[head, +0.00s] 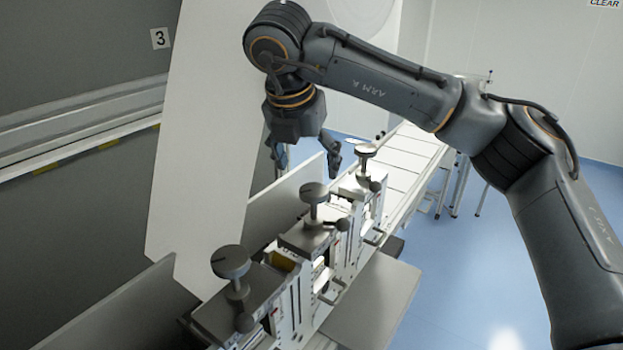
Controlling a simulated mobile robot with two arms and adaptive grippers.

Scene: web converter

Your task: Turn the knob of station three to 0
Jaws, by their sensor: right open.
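Three grey knobs on upright stems stand in a row along the machine: a near knob (231,261), a middle knob (315,192) and a far knob (366,149). No readable label shows which one belongs to station three, and no dial reading can be made out. My right gripper (307,160) points down with its fingers spread and nothing between them. In the picture it is above the middle knob and left of the far knob. Contact with either is not apparent. My left gripper is out of view.
A sign with a 3 (160,38) is on the dark wall. A tall white panel (205,150) stands left of the row of knobs. A white conveyor (415,150) runs behind the far knob. A flat grey plate (375,305) juts out at the right. Blue floor lies beyond it.

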